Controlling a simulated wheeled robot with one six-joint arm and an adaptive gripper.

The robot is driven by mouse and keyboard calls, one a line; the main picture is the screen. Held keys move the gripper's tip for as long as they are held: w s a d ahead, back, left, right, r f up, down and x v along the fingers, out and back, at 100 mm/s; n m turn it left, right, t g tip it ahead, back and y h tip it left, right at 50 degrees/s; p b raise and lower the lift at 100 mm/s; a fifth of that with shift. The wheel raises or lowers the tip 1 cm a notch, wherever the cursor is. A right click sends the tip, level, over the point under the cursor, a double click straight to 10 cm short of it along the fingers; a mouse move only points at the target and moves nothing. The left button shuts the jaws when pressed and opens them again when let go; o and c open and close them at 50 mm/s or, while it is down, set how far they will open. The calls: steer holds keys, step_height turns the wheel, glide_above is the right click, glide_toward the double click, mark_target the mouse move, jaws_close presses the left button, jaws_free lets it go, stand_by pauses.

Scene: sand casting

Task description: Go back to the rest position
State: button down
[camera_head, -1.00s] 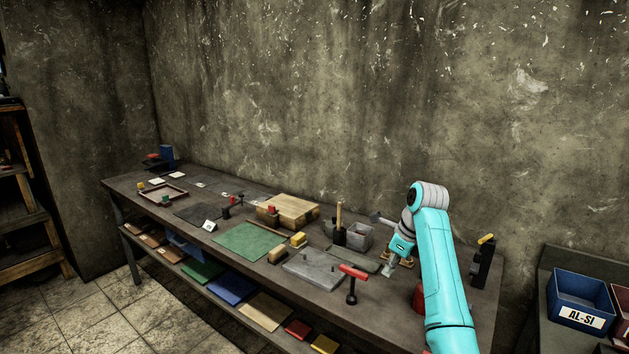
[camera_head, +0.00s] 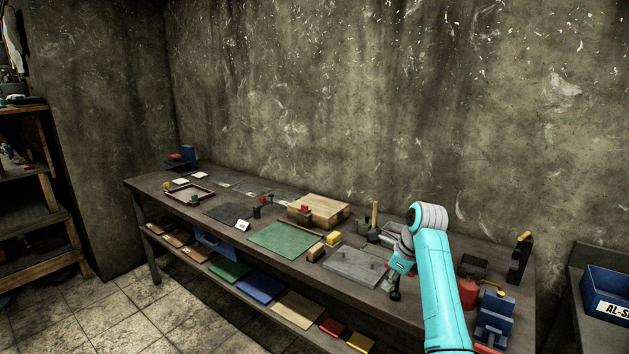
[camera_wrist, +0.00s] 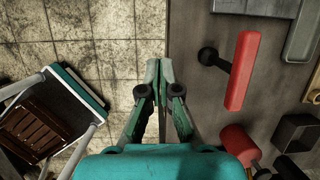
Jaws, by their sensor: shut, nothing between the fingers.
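My gripper (camera_wrist: 160,72) is shut and empty, its fingertips together in the wrist view. Below it is the line between the tiled floor and the front edge of the workbench (camera_wrist: 185,50). In the head view my arm is bent, with the wrist low near the bench front, and the fingers are hard to make out there. A red bar tool with a black knob (camera_wrist: 241,70) lies to the right of the fingers in the wrist view, apart from them.
The bench holds a green mat (camera_head: 283,238), a wooden box (camera_head: 320,208) and a grey plate (camera_head: 353,266). A red-headed tool (camera_wrist: 240,145) is at the wrist view's lower right. A blue bin (camera_head: 606,292) stands right. Tiled floor (camera_head: 110,318) in front is clear.

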steer(key=s+f+n+t, duration=0.15)
steer(key=s+f, duration=0.25)
steer(key=f, duration=0.7)
steer(key=s+f+n+t, duration=0.1)
steer(key=s+f+n, duration=0.3)
steer(key=f, duration=0.8)
steer(key=s+f+n+t+h, duration=0.1)
steer(key=s+f+n, duration=0.1)
steer(key=s+f, duration=0.35)
steer(key=s+a+f+n+t, duration=0.1)
steer(key=s+f, duration=0.1)
steer(key=s, duration=0.6)
steer(key=s+f+n+t+h, duration=0.1)
steer(key=s+f+n+t, duration=0.1)
steer(key=s+f, duration=0.35)
steer(key=s+r+n+t, duration=0.1)
steer(key=s+r+n, duration=0.2)
steer(key=s, duration=0.9)
steer(key=s+r+n+t, duration=0.2)
steer(key=s+r+n, duration=0.2)
steer(key=s, duration=0.8)
steer(key=s+r+n+t, duration=0.3)
steer(key=s+r+n, duration=0.4)
steer(key=s+r, duration=0.8)
step_height(320, 180, up, 4)
steer(key=shift+s+r+h, duration=0.1)
steer(key=shift+s+h, duration=0.15)
steer(key=shift+h, duration=0.05)
